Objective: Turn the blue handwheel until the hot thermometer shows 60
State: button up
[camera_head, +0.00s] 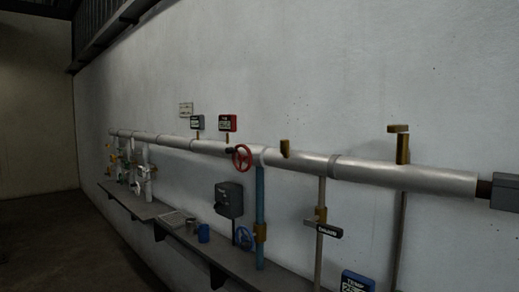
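The blue handwheel (244,238) sits low on the wall, just above the shelf and left of a blue vertical pipe. A red-framed display box (228,123) is mounted above the main pipe; it may be the hot thermometer, but its digits are too small to read. A dark-framed display (197,123) is just left of it. A blue display box (357,281) marked TEMP is at the bottom edge, partly cut off. My gripper is not in view.
A long pale pipe (400,175) runs along the white wall, with a red handwheel (242,157) on it. A dark box (229,199) hangs above the shelf. The floor at left is clear.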

aim_at(245, 245)
jog(key=i+j+z, duration=0.2)
jog(key=i, duration=0.95)
jog(key=l, duration=0.1)
